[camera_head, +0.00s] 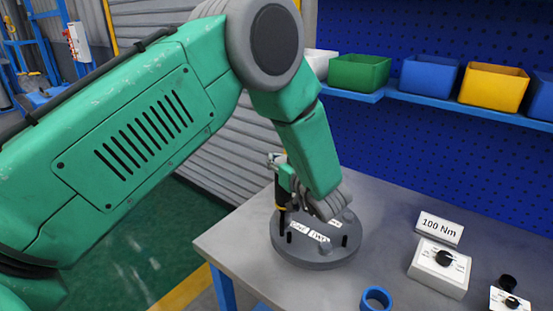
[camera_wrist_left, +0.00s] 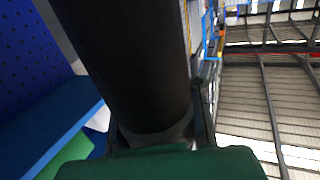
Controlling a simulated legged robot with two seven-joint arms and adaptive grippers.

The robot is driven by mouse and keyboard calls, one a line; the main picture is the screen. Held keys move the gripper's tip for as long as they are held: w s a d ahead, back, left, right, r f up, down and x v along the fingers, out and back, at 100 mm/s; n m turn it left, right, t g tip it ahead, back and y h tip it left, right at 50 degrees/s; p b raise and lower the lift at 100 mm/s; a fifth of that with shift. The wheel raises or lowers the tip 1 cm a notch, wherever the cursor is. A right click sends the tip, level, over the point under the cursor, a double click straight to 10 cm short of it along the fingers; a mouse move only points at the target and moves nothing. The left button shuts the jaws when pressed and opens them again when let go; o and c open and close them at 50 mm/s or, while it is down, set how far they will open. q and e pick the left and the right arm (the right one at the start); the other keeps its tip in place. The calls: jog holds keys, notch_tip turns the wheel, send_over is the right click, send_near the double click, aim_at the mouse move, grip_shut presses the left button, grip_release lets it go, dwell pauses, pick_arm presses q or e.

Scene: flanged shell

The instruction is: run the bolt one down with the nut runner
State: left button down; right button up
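The flanged shell (camera_head: 318,262) is a round grey disc on the bench, with small white labels and short black bolts standing in its top. The label nearest the tool is too small to read surely. My left gripper (camera_head: 284,178) is over the shell's far left part, shut on the nut runner (camera_head: 281,194), a dark upright tool with a yellow band. Its tip is down at the flange; I cannot tell whether it touches a bolt. In the left wrist view the nut runner (camera_wrist_left: 130,60) is a thick black cylinder between the fingers. My right gripper is not in view.
A white box with a black dial (camera_head: 440,268) and a "100 Nm" sign (camera_head: 439,229) stand to the right. A blue ring (camera_head: 376,299) lies at the front. Green (camera_head: 359,73), blue (camera_head: 429,76) and yellow (camera_head: 493,87) bins stand on the shelf.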

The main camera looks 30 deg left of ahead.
pick_arm(q)
jog(key=shift+f+b, duration=0.5)
jog(key=shift+f, duration=0.3)
jog(key=shift+a+n+g, duration=0.1)
jog(key=shift+n+g, duration=0.3)
jog(key=shift+g+y, duration=0.3)
jog(key=shift+g, duration=0.1)
jog(key=shift+s+a+n+g, duration=0.1)
jog(key=shift+n+g, duration=0.3)
jog(key=shift+n, duration=0.2)
jog(key=shift+f+b, duration=0.2)
jog(key=shift+b, duration=0.15)
dwell(0.5)
jog(key=shift+r, duration=0.15)
